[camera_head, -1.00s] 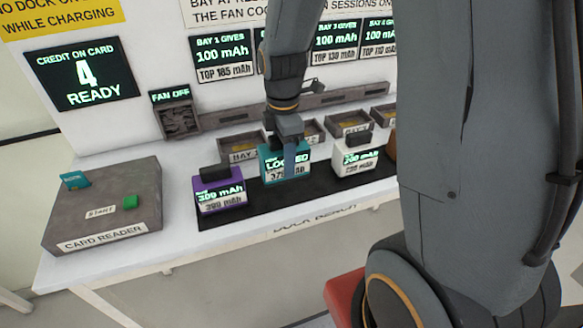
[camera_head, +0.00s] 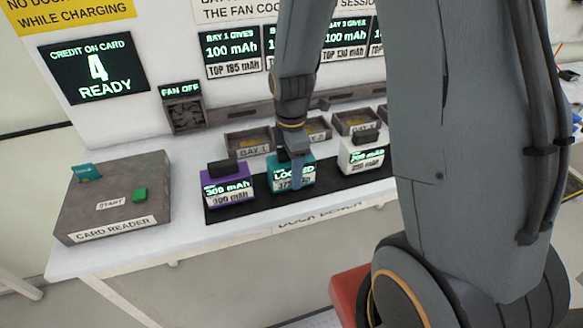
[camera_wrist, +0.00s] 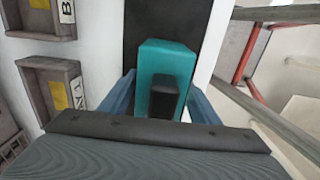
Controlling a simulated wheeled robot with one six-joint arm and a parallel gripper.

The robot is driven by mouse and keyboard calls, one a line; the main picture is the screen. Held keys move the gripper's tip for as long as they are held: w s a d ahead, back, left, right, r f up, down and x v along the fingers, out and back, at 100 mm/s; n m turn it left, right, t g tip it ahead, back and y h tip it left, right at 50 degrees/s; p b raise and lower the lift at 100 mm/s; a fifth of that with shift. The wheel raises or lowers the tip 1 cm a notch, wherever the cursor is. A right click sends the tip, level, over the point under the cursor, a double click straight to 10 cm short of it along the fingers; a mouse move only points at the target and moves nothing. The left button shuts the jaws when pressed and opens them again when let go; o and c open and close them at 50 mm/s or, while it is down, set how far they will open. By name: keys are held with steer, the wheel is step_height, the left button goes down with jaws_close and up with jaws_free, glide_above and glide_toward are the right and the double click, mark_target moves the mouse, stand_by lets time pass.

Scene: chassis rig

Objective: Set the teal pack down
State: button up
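The teal pack (camera_head: 281,183) reads LOCKED and stands upright on the black mat (camera_head: 338,182), between the purple pack (camera_head: 228,185) and the white pack (camera_head: 362,156). My gripper (camera_head: 297,174) reaches down over it from above. In the wrist view the blue fingers of my gripper (camera_wrist: 160,98) lie along both sides of the teal pack (camera_wrist: 168,58), and they look shut on it. Its black handle (camera_wrist: 165,98) lies between them. The pack's bottom edge appears to meet the mat; exact contact is hard to see. One finger covers part of its front label.
Behind the mat are open bay trays (camera_head: 250,140). The card reader (camera_head: 115,195) with a teal card and green START button is at left. The fan box (camera_head: 185,115) reads FAN OFF. White bench top (camera_head: 150,245) lies clear in front of the reader.

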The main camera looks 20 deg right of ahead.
steer(key=shift+o, duration=0.5)
steer(key=shift+r, duration=0.1)
step_height(320, 180, up, 12)
steer(key=shift+r+b, duration=0.1)
steer(key=shift+b, duration=1.15)
